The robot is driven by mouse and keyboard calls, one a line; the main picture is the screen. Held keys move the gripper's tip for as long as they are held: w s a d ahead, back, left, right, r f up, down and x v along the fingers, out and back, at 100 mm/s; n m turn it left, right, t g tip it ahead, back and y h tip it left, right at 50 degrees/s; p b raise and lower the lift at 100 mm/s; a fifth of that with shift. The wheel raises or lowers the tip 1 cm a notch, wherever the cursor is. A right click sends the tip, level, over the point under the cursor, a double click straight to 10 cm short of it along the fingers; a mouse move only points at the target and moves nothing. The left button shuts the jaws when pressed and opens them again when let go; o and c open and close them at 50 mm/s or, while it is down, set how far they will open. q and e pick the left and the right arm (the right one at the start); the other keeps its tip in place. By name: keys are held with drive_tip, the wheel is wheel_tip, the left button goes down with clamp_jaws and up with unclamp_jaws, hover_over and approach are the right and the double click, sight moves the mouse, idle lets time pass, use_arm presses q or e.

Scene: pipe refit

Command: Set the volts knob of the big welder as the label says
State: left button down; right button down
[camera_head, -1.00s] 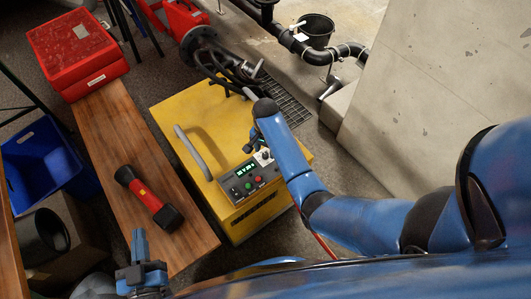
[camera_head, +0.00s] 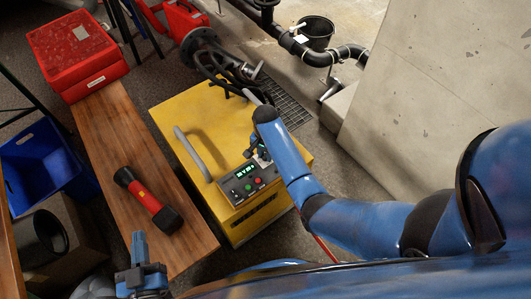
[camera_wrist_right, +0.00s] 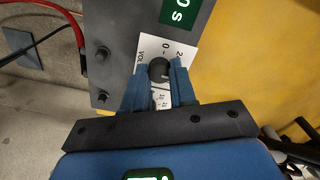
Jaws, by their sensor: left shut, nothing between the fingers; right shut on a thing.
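The big yellow welder (camera_head: 205,115) stands in the middle of the head view, with a dark control panel (camera_head: 240,187) showing a green display and red and green buttons. My right gripper (camera_head: 258,152) is at the panel's upper right corner. In the right wrist view its blue fingers are shut on the dark round volts knob (camera_wrist_right: 158,68). My left gripper (camera_head: 140,245) is shut and empty at the lower left, away from the welder.
A wooden bench (camera_head: 120,140) left of the welder bears a red case (camera_head: 75,50) and a red-and-black flashlight (camera_head: 150,200). A blue crate (camera_head: 45,165) stands further left. Black pipes (camera_head: 290,40) and a concrete block (camera_head: 430,100) lie behind and to the right.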

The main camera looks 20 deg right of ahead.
drive_tip(key=shift+r+m+p, duration=0.15)
drive_tip(key=shift+m+p, duration=1.4)
drive_tip(key=shift+m, duration=0.25)
drive_tip(key=m+p, duration=0.1)
drive_tip(key=m, duration=0.2)
drive_tip(key=shift+p, duration=0.4)
drive_tip(key=shift+m+p, duration=0.4)
drive_tip(key=shift+m, duration=0.8)
drive_tip(key=c, duration=0.9)
unclamp_jaws()
